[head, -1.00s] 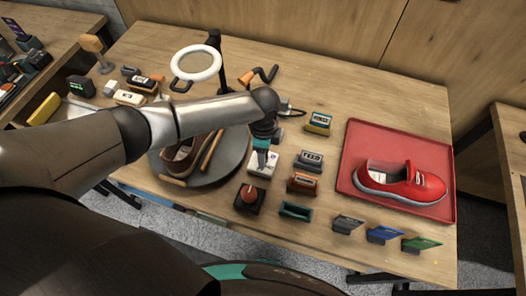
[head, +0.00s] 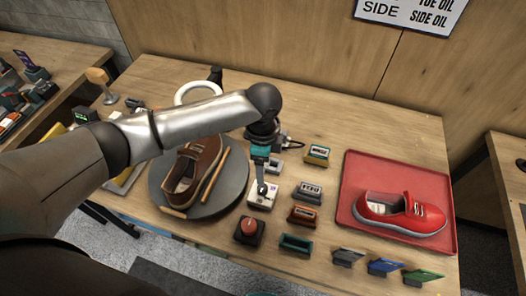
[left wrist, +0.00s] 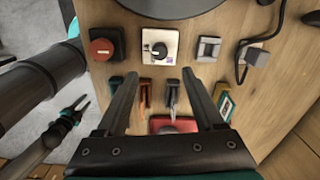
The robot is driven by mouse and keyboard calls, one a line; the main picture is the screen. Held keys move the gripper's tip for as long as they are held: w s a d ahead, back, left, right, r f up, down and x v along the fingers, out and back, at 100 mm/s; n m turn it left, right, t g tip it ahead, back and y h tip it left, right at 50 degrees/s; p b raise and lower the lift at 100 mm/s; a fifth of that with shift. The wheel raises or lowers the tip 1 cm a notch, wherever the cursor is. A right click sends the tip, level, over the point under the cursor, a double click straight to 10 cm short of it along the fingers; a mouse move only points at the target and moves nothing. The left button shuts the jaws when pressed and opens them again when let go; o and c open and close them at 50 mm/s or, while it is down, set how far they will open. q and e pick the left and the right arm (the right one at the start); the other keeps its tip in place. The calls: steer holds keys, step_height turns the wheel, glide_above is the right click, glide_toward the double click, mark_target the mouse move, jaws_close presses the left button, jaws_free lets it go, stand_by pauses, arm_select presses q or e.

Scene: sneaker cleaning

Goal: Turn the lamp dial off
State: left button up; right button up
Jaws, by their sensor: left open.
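The lamp dial is a black knob on a small white box (head: 262,199), beside the grey turntable. The left wrist view shows the dial (left wrist: 159,49) from above, just beyond my fingertips and roughly centred between them. My left gripper (head: 262,186) points down at the white box in the head view. In the left wrist view the left gripper (left wrist: 158,82) is open with nothing between its fingers. I cannot tell whether a finger touches the box. The ring lamp (head: 198,92) is partly hidden behind my left arm. My right gripper (left wrist: 72,113) shows small at the lower left of the wrist view.
A red-knobbed box (head: 249,230) sits in front of the dial box, and a grey switch box (left wrist: 208,48) is on its other side. A brown shoe (head: 193,165) lies on the turntable (head: 236,180). Several labelled blocks stand right of the dial, before the red tray (head: 350,165).

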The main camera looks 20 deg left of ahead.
arm_select(q)
steer(key=shift+r, duration=2.3)
steer(key=shift+s, duration=0.1)
